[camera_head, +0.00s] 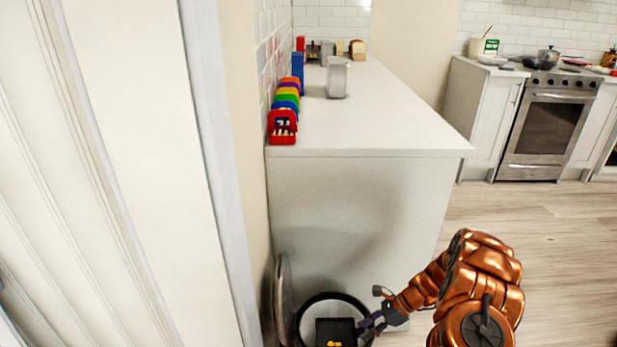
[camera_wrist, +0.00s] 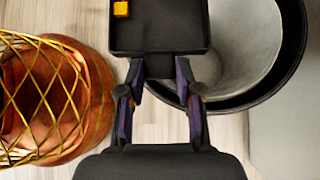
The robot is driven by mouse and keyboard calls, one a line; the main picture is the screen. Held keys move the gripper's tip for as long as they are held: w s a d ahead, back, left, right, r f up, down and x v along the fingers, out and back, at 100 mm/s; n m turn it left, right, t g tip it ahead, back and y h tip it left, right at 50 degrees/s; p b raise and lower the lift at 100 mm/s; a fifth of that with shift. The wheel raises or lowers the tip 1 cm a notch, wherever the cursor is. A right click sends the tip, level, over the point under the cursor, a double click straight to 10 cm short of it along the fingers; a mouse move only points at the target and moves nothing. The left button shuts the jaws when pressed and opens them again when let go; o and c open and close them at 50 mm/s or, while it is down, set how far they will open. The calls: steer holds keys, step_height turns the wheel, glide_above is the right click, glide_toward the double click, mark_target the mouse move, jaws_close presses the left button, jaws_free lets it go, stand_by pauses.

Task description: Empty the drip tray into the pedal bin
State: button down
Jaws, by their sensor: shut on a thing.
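The drip tray (camera_head: 338,327) is a small dark square tray, seen at the bottom of the head view and at the top of the wrist view (camera_wrist: 165,32). A small orange-yellow block (camera_wrist: 121,8) lies in its upper left corner in the wrist view. My gripper (camera_wrist: 159,72) is shut on the tray's near edge tab; it also shows in the head view (camera_head: 365,328). The pedal bin (camera_head: 301,315) is round with a black rim, and its lid (camera_head: 282,300) stands raised. The tray overlaps part of the bin's opening (camera_wrist: 240,50); the bin's lower part is hidden.
A white counter (camera_head: 385,115) stands behind the bin, with a row of colourful toy-like blocks (camera_head: 283,127) along the wall. A pale wall and door panel (camera_head: 130,120) close off the left. Wooden floor (camera_head: 520,225) is open at right, before the oven (camera_head: 545,125).

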steer(key=g+p, duration=0.1)
steer(key=m+g+p, duration=0.1)
steer(key=shift+w+f+p, duration=0.25)
steer(key=shift+f+p, duration=0.1)
steer(key=shift+p, duration=0.05)
steer(key=shift+w+m+g, duration=0.2)
steer(key=shift+m+g, duration=0.1)
steer(key=shift+w+f+m+g+y+b, duration=0.3)
steer(key=shift+m+g+b, duration=0.2)
steer(key=shift+g+b, duration=0.5)
steer(key=shift+r+b, duration=0.1)
steer(key=shift+b, duration=0.2)
steer(key=shift+r, duration=0.2)
